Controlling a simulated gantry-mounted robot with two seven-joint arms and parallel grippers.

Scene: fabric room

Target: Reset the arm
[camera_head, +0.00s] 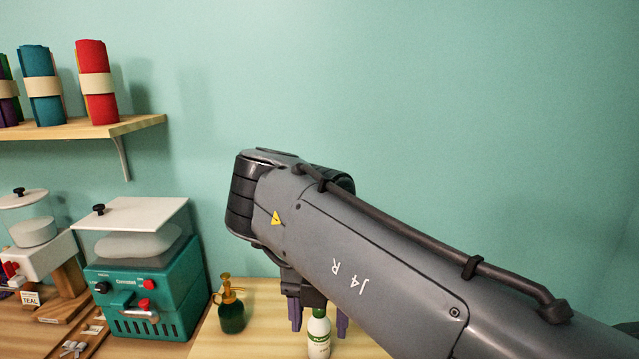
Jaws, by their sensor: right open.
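My right arm (360,265) reaches in from the lower right, raised across the view in front of the teal wall. My right gripper (319,322) hangs below its wrist, pointing down, with two purple fingers apart. A white bottle with a green top (318,337) shows between the fingers in the picture. I cannot tell whether the fingers touch it or whether it stands behind them. The bottle's upper end is partly hidden by the gripper. My left gripper is not in view.
A green spray bottle with a brass pump (231,308) stands on the wooden table (262,325) left of the gripper. A teal machine with a clear cover (140,285) stands further left. Fabric rolls (96,85) sit on a wall shelf (90,128). The upper right is open wall.

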